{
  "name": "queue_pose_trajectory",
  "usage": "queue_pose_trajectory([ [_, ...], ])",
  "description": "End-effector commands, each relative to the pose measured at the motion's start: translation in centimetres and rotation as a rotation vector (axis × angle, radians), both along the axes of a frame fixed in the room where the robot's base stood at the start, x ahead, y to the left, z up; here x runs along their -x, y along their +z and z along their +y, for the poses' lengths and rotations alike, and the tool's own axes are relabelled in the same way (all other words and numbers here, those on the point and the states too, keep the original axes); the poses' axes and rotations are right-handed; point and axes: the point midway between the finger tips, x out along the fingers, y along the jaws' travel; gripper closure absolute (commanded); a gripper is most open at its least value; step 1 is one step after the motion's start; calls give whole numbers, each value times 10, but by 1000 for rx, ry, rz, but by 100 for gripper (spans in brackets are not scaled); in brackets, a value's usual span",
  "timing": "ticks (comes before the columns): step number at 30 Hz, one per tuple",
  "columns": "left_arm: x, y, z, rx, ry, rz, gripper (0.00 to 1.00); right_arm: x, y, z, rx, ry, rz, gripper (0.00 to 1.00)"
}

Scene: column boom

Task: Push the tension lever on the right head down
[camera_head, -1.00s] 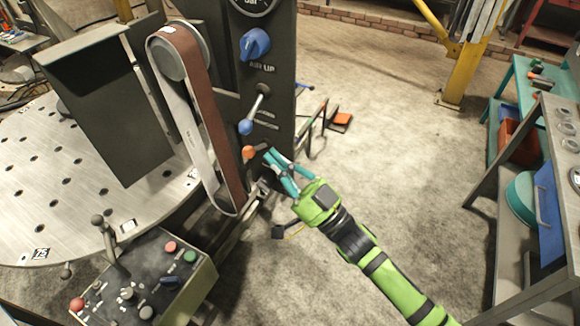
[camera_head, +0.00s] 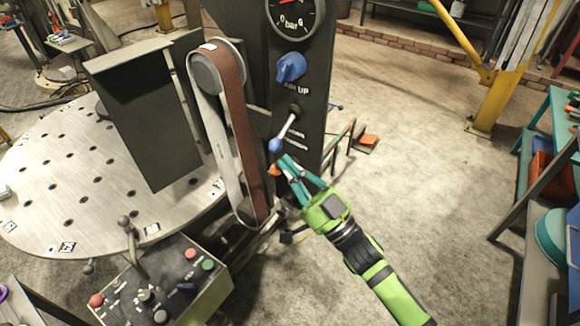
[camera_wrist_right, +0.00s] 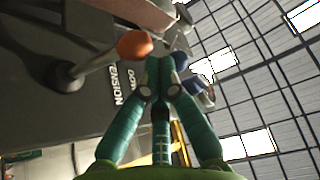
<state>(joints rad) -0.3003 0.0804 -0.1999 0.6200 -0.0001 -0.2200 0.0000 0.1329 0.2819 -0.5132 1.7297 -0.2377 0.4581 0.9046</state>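The tension lever has an orange ball knob (camera_head: 274,170) low on the dark column of the right head, partly covered by my gripper. In the right wrist view its orange knob (camera_wrist_right: 134,44) sits on a short rod from a pivot on the plate, beside the words TENSION and DOWN. My right gripper (camera_head: 285,162) is shut and empty, its teal fingertips just right of the knob and slightly above it. In the right wrist view its fingertips (camera_wrist_right: 160,64) meet close beside the knob; whether they touch it is unclear. My left gripper is not in view.
A blue-knobbed lever (camera_head: 275,146) stands just above the fingertips, with a blue rotary knob (camera_head: 291,66) higher up. The belt (camera_head: 236,120) runs left of the column. A control box (camera_head: 165,285) stands at lower left.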

Motion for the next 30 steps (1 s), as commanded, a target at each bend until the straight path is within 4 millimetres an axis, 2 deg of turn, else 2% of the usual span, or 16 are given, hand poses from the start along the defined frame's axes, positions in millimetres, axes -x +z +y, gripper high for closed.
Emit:
queue_pose_trajectory([
  [20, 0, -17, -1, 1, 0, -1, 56, 5, -10, 3, 72, 0, -98, 100],
  [30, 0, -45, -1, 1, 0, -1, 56, 11, -29, 8, 188, 1, -254, 100],
])
